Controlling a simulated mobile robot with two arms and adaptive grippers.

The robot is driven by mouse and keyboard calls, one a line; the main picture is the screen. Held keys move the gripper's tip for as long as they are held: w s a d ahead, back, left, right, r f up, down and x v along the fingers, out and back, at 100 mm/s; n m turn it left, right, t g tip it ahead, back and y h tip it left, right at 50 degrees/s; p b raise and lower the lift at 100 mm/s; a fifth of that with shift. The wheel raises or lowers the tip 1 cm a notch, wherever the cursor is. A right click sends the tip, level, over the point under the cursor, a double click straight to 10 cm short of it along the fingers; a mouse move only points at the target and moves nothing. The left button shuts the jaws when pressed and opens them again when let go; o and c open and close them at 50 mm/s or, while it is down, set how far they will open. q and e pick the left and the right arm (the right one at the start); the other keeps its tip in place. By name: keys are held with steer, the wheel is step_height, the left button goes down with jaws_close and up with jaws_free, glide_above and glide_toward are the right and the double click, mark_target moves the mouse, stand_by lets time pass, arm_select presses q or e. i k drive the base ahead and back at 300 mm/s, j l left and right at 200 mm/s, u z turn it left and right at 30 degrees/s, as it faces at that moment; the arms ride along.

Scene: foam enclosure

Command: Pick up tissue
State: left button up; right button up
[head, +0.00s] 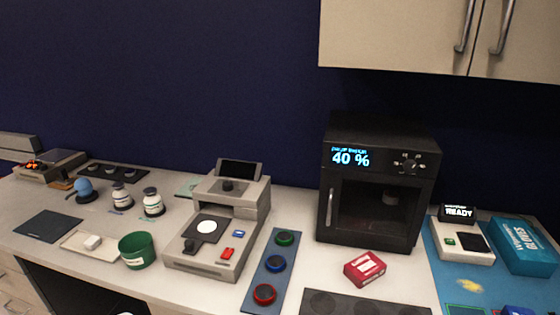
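A teal-blue box (523,246) with white lettering, which looks like a wipes or tissue box, lies at the right end of the counter. Its lettering is too small to read with certainty, and its right side is close to the frame edge. I cannot make out a loose tissue sticking out of it. Neither of my grippers shows in the head view.
Left of the box is a white device (461,242) reading "READY" on a blue mat (438,272) with a yellow smear. A black oven (376,185), a red box (364,268), a grey machine (216,228) and a green cup (137,250) stand along the counter. Cabinets (420,35) hang above.

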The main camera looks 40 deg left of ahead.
mark_target(93, 243)
steer(key=u, duration=2.75)
